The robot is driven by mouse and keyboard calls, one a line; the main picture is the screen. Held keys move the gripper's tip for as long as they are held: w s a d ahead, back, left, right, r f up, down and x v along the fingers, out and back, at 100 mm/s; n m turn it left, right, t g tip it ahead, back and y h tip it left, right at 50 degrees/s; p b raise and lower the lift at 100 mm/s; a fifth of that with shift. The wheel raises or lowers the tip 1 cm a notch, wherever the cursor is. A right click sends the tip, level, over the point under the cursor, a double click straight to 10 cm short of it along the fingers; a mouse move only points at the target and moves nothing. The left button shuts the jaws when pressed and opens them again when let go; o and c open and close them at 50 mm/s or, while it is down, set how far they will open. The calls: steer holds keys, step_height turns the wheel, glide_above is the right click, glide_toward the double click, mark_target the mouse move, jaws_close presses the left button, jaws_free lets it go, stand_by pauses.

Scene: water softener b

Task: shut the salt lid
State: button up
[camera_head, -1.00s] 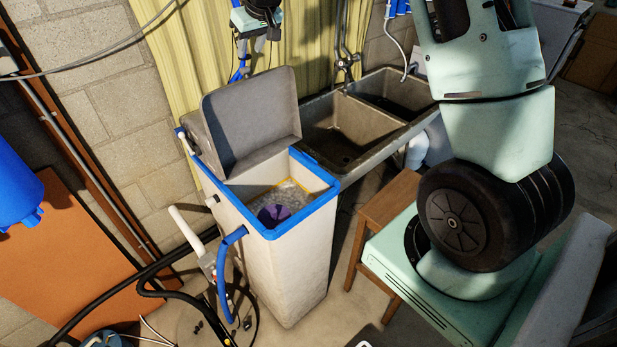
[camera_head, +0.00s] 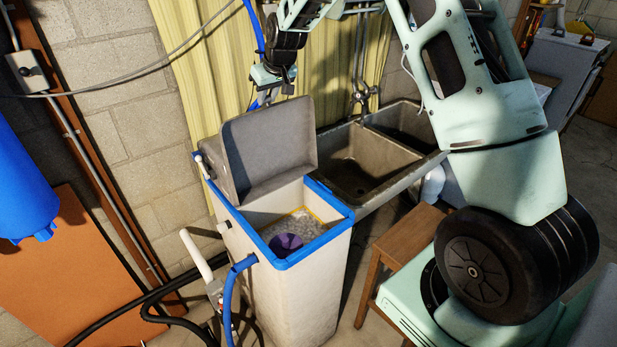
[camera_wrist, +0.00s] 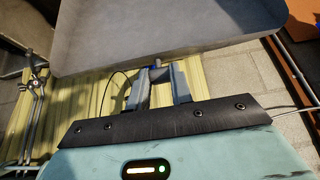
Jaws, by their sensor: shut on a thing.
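The salt lid (camera_head: 265,145) is a grey lid standing open, tilted up at the back of a tall off-white softener cabinet (camera_head: 297,290) with a blue rim. The open cabinet shows pale salt and a purple round thing (camera_head: 286,243) inside. My gripper (camera_head: 271,98) hangs over the back of the cabinet, at the lid's raised upper edge. In the wrist view the lid (camera_wrist: 160,35) fills the top, and the two fingers (camera_wrist: 157,80) meet its near edge, with a small dark and blue piece between them. My gripper is shut with a gap; the exact contact is hard to see.
A grey double sink (camera_head: 365,165) with taps stands right of the cabinet, and a wooden stool (camera_head: 408,240) in front of it. A yellow curtain (camera_head: 205,60) hangs behind. A blue hose (camera_head: 232,290) and a white pipe (camera_head: 195,255) run at the cabinet's left side.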

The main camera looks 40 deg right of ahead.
steer(key=s+f+b, duration=0.1)
steer(key=s+b, duration=0.3)
steer(key=s, duration=0.4)
steer(key=shift+d+f, duration=0.15)
steer(key=shift+f, duration=0.05)
steer(key=shift+b, duration=0.3)
steer(key=s+f+b, duration=0.4)
steer(key=s+b, duration=0.2)
steer(key=s, duration=0.1)
steer(key=shift+s, duration=0.35)
steer(key=shift+d+r, duration=0.1)
steer(key=shift+d, duration=0.05)
